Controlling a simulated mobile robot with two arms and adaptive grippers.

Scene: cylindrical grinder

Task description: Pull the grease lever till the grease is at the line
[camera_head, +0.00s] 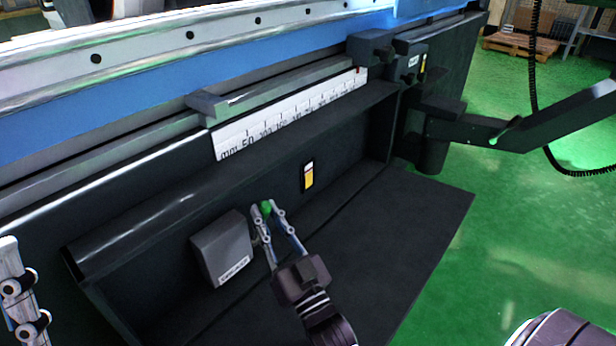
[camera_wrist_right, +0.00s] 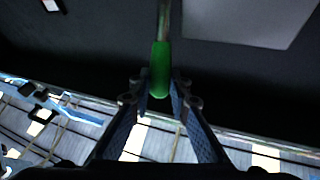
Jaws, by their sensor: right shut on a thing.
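The grease lever's green handle (camera_head: 266,208) shows beside a grey box with a white label (camera_head: 222,250). In the right wrist view the green handle (camera_wrist_right: 160,68) hangs from a thin metal rod, between my fingers. My right gripper (camera_head: 267,211) is shut on the green handle.
A white millimetre scale (camera_head: 285,118) runs along the machine above the recess. A dark ledge (camera_head: 400,220) extends below the panel. A dark bracket arm (camera_head: 510,130) juts out at the right. Green floor (camera_head: 510,235) lies clear beyond the ledge.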

